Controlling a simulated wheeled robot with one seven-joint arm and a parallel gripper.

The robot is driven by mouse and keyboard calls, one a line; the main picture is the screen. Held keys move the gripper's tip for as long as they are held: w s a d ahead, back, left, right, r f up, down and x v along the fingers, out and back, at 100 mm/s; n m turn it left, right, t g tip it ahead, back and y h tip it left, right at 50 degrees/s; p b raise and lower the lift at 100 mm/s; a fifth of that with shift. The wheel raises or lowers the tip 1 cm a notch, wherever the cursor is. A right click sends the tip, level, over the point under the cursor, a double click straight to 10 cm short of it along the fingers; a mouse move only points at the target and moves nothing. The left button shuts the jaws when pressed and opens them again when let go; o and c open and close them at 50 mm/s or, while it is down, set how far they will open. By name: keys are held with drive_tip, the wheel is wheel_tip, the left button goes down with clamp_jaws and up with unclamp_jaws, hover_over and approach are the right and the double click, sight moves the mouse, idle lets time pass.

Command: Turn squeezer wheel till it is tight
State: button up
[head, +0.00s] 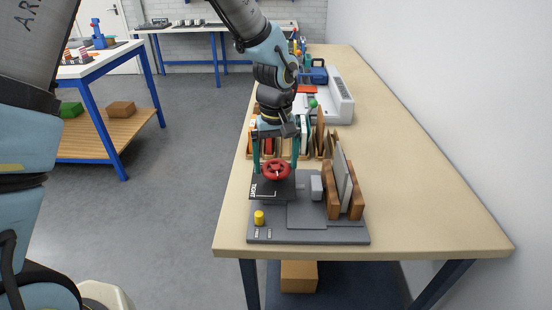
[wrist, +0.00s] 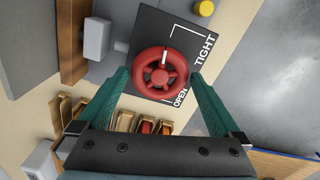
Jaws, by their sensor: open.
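The red squeezer wheel (head: 277,168) is mounted over a dark plate (head: 264,189) at the left of the grey squeezer base (head: 335,235). In the wrist view the wheel (wrist: 161,75) shows spokes and a white mark pointing to the top of the picture. White lettering on the plate (wrist: 152,28) reads TIGHT at the right and OPEN below. My gripper (head: 276,171) is open, its teal fingers pointing down on either side of the wheel. In the wrist view the fingertips (wrist: 158,76) flank the rim; I cannot tell whether they touch it.
Wooden boards (head: 331,190) and a grey panel stand upright at the base's right. A yellow knob (head: 259,217) sits at its front left corner. A rack of boards stands behind my gripper. The bench (head: 420,190) is clear to the right, beside the white wall.

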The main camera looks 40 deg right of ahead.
sight(276, 167)
drive_tip(key=shift+f, duration=0.1)
drive_tip(key=c, duration=1)
idle(0.9)
drive_tip(key=o, duration=1)
wheel_tip(276, 167, up, 11)
drive_tip(key=b, duration=0.3)
drive_tip(key=shift+f, duration=0.15)
